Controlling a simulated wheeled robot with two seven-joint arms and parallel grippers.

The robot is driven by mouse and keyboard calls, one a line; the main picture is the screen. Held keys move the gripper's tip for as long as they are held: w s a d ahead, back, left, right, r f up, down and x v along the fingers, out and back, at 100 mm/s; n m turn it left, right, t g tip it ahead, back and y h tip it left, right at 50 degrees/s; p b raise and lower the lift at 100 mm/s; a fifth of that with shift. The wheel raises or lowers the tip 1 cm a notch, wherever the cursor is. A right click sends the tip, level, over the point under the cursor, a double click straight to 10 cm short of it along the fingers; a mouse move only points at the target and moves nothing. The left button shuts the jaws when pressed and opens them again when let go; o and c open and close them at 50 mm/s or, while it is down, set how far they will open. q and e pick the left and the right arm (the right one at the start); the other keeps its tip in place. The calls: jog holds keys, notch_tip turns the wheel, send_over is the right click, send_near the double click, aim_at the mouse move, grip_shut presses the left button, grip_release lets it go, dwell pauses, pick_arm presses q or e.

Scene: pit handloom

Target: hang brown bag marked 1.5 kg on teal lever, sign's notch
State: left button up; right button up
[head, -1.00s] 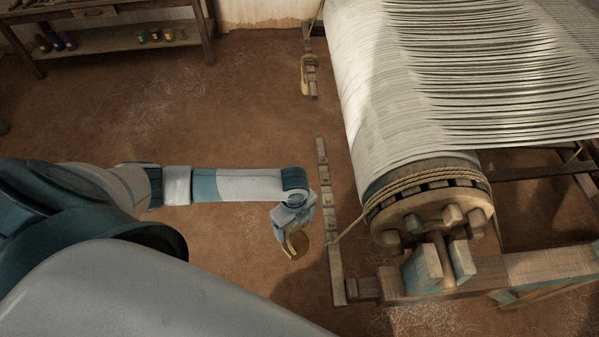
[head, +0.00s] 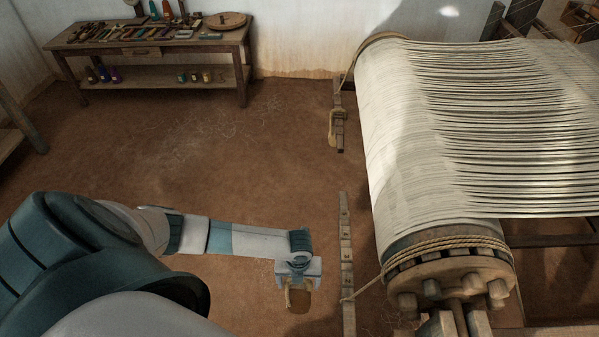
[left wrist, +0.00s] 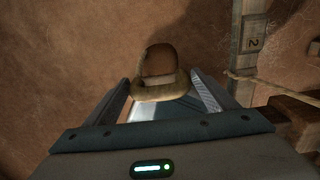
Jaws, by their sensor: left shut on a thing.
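My left gripper (head: 298,272) is shut on a brown bag (head: 298,300), which hangs below it, clear of the notched lever. In the left wrist view the bag (left wrist: 160,62) shows between the fingers (left wrist: 160,95), with a tan rolled part nearest them. Its weight mark is not readable. The near notched wooden lever (head: 346,245) lies just right of the gripper, with small plates along it. No sign can be made out. My right gripper is not in view.
The warp beam (head: 445,265) with rope around it stands right of the lever. A rope (head: 365,288) runs from it to the lever. A second lever (head: 338,100) with a tan hanging thing (head: 335,130) is farther back. A table (head: 150,40) stands far left. The floor between is clear.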

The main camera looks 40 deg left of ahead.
pick_arm(q)
jog(key=shift+w+d, duration=0.25)
jog(key=shift+w+d+b, duration=1.4)
jog(key=shift+w+d, duration=0.5)
jog(key=shift+d, duration=0.85)
jog(key=b, duration=0.4)
send_over(348, 292)
jog(key=shift+w+a+f, duration=0.1)
jog(key=shift+f, duration=0.35)
jog(key=shift+f+b, duration=0.6)
jog(key=shift+f, duration=0.15)
jog(key=shift+f, duration=0.1)
jog(key=shift+f, duration=0.3)
